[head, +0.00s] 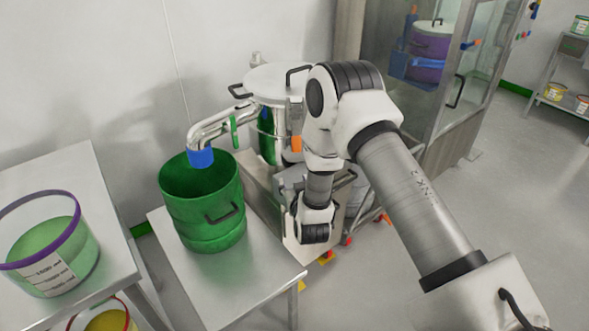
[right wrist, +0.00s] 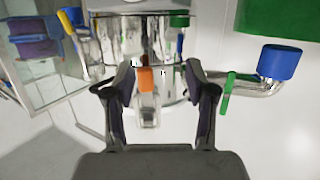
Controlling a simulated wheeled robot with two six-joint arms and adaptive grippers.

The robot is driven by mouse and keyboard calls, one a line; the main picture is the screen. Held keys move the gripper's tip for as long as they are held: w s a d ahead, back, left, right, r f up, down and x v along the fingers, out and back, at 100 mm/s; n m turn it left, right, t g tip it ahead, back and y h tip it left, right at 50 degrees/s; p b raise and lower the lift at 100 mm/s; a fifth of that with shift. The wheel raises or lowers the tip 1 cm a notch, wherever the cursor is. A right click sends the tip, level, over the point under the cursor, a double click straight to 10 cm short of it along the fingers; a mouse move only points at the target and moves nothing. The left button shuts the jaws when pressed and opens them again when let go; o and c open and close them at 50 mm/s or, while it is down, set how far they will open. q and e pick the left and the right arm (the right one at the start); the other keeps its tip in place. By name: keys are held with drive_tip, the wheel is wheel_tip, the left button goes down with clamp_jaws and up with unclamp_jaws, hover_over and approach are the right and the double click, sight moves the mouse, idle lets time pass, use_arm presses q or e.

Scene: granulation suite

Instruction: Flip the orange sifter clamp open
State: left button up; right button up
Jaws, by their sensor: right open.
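The orange sifter clamp (right wrist: 145,78) is a small upright tab on the front of the steel sifter (right wrist: 110,45) in the right wrist view. It also shows in the head view (head: 296,143), just left of my right arm's wrist links. My right gripper (right wrist: 158,72) is open, its two dark fingers on either side of the clamp in the picture. No contact with the clamp is visible; the depth gap is hard to tell. In the head view my own arm covers part of the sifter's right side. My left gripper is not in view.
A green drum (head: 203,215) stands on a steel table under the sifter's blue-tipped outlet pipe (head: 200,157). A green clamp (head: 234,132) sits on that pipe. A glass cabinet (head: 470,110) is behind at right. Floor at right is clear.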

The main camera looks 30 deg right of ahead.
sight(297, 145)
drive_tip(key=w+d+r+h, duration=0.1)
drive_tip(key=w+d+r+m+t+h, duration=0.1)
drive_tip(key=w+d+r, duration=0.1)
drive_tip(key=w+d+r+t+h, duration=0.1)
drive_tip(key=r, duration=0.1)
drive_tip(key=shift+w+d+m+b, duration=0.15)
drive_tip(key=shift+w+m+b, duration=0.05)
drive_tip(key=shift+m+b, duration=0.15)
drive_tip(key=x, duration=0.6)
drive_tip(key=shift+w+f, duration=0.1)
drive_tip(key=shift+w, duration=0.15)
drive_tip(key=shift+c, duration=0.3)
clamp_jaws()
